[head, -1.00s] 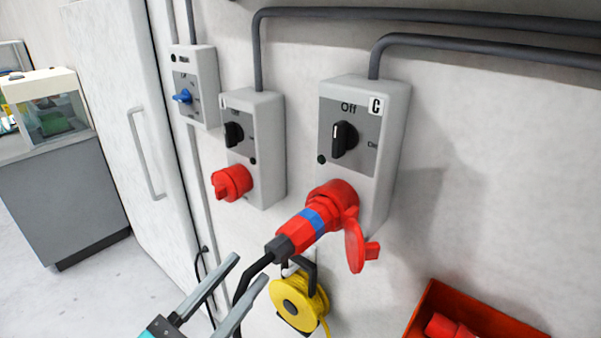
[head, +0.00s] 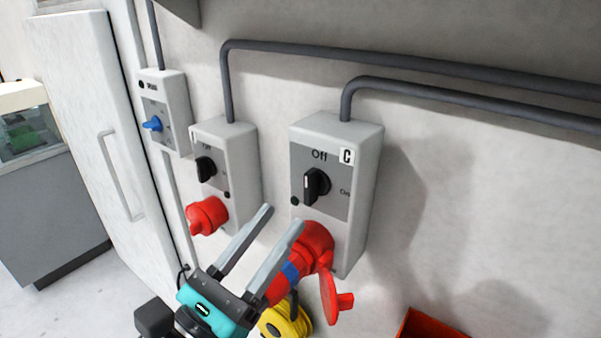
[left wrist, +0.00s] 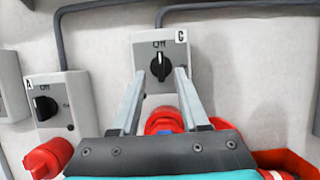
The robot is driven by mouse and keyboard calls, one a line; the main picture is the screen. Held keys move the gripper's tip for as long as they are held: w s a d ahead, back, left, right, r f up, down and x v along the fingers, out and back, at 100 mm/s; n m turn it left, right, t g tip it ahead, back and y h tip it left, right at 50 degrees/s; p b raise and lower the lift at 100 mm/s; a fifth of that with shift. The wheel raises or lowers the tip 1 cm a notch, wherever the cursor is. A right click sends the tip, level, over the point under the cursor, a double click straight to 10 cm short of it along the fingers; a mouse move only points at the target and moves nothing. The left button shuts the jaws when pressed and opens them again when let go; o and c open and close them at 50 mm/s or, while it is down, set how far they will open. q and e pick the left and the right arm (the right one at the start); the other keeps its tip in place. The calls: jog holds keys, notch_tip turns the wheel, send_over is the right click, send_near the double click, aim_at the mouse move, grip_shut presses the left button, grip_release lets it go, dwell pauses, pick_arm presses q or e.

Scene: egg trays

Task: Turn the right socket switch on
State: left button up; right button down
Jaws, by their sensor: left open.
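The right socket box (head: 365,165), marked C, is on the wall at the middle right of the head view. Its black rotary switch (head: 316,187) has its white mark upright, toward Off; On is printed to its right. A red plug sits in the red socket (head: 316,240) below it. My left gripper (head: 285,215) is open and empty, in front of and below the switch. In the left wrist view the switch (left wrist: 161,67) shows between and beyond the two fingertips (left wrist: 160,72), apart from them as far as I can tell. My right gripper is not in view.
A middle box (head: 243,165) with a black switch and red socket cover (head: 207,215), and a box with a blue switch (head: 152,124), hang to the left. A yellow cable reel (head: 285,322) and red bin (head: 430,326) are below. The wall at right is clear.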

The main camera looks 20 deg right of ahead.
aim_at(306, 186)
pick_arm(q)
jog(key=p+x, duration=0.1)
jog(key=x, duration=0.4)
jog(key=shift+s, duration=0.1)
jog(key=shift+p+x, duration=0.35)
jog(key=shift+x, duration=0.4)
grip_shut()
